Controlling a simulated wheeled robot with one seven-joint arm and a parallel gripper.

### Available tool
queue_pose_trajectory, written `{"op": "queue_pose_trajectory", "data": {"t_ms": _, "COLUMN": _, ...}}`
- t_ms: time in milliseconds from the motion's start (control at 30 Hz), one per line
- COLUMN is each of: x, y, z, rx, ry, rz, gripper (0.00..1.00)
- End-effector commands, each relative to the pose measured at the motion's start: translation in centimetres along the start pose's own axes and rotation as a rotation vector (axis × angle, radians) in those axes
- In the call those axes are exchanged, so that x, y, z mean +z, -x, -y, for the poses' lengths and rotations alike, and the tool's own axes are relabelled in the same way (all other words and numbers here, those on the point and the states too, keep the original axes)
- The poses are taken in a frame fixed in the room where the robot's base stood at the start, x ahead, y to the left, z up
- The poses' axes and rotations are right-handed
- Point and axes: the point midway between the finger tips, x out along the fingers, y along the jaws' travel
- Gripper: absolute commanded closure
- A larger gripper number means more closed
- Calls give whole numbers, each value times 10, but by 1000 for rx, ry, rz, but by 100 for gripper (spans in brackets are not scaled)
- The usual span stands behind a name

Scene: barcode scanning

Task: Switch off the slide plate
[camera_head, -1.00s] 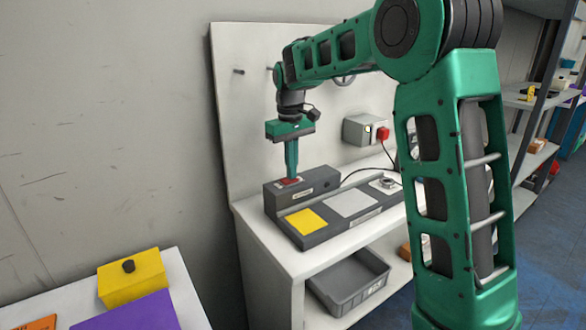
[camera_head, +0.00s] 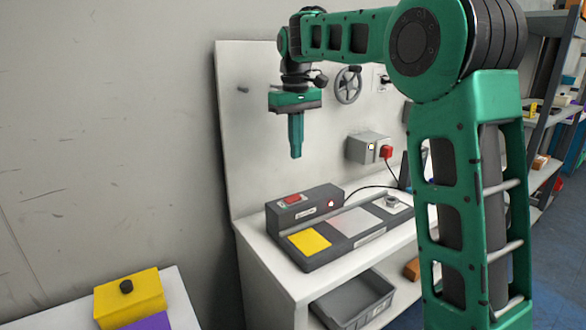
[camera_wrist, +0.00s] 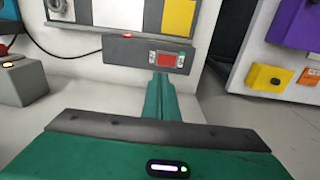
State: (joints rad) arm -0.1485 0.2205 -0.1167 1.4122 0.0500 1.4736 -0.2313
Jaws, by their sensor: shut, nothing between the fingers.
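The slide plate (camera_head: 322,258) is a dark grey unit on the white bench, with a yellow pad, a pale grey pad and a round metal piece on a light pad in a row. Its raised rear block (camera_head: 312,214) carries a red switch (camera_head: 292,199) on top and a glowing red light (camera_head: 331,203) at its right end. In the wrist view the red switch (camera_wrist: 166,59) and red light (camera_wrist: 127,36) also show. My gripper (camera_head: 296,155) is shut and empty, pointing down. It hangs above the switch, clear of it.
A grey box with a red plug (camera_head: 386,152) is on the back panel, with a cable running down to the bench. A grey bin (camera_head: 353,307) sits on the lower shelf. A yellow box (camera_head: 128,299) stands on another table at lower left.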

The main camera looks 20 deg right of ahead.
Motion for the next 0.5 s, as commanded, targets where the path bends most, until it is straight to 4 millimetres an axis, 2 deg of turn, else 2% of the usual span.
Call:
{"op": "queue_pose_trajectory", "data": {"t_ms": 200, "x": -1, "y": 20, "z": -1, "rx": 0, "ry": 0, "rz": -1, "gripper": 100}}
{"op": "queue_pose_trajectory", "data": {"t_ms": 500, "x": -1, "y": 23, "z": -1, "rx": 0, "ry": 0, "rz": -1, "gripper": 100}}
